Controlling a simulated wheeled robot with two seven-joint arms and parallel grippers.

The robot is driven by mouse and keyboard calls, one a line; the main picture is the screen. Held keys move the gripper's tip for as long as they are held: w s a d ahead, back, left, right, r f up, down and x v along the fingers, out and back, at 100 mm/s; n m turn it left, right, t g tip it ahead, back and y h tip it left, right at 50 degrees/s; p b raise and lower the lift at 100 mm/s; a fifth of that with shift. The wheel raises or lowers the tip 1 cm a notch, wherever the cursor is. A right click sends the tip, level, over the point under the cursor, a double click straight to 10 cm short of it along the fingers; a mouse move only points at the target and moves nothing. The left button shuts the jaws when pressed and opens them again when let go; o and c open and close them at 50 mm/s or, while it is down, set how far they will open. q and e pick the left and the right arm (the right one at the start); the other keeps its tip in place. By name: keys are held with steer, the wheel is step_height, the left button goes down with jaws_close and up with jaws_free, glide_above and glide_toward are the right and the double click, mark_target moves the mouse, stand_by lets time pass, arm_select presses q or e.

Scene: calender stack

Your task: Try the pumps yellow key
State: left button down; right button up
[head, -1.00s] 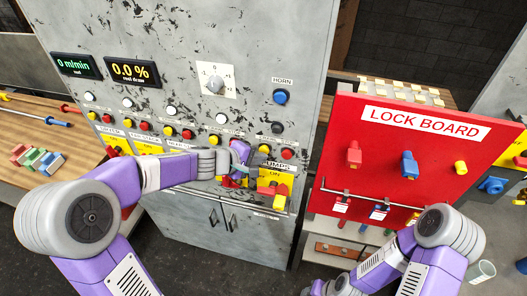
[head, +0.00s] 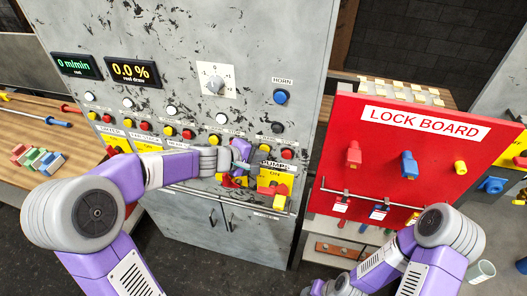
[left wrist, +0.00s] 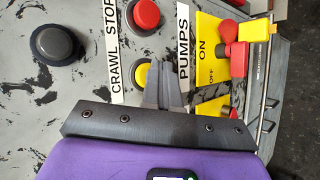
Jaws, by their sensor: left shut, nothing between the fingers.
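The pumps panel has a yellow ON/OFF plate (head: 264,178) under a PUMPS label, with a red handle (head: 271,190) and a yellow block (head: 280,203) at its lower edge. In the left wrist view the plate (left wrist: 207,65) lies just right of my left gripper (left wrist: 162,68), with the red handle (left wrist: 236,52) beyond it. A red button (left wrist: 143,15) shows beside the STOP label. My left gripper (head: 252,162) is shut and empty, close to the panel face. My right gripper is not visible.
A black button (left wrist: 55,45) sits beside the fingers in the wrist view. A rail (head: 170,185) runs along the cabinet below the plates. The red lock board (head: 400,150) stands to the right, with my right arm in front of its lower edge.

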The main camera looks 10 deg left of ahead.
arm_select(q)
steer(key=shift+s, duration=0.15)
steer(key=shift+s+b, duration=0.45)
steer(key=shift+s, duration=0.35)
steer(key=shift+s+a+b, duration=0.15)
steer(key=shift+s+b, duration=0.6)
steer(key=shift+s, duration=1.75)
steer(key=shift+f, duration=0.1)
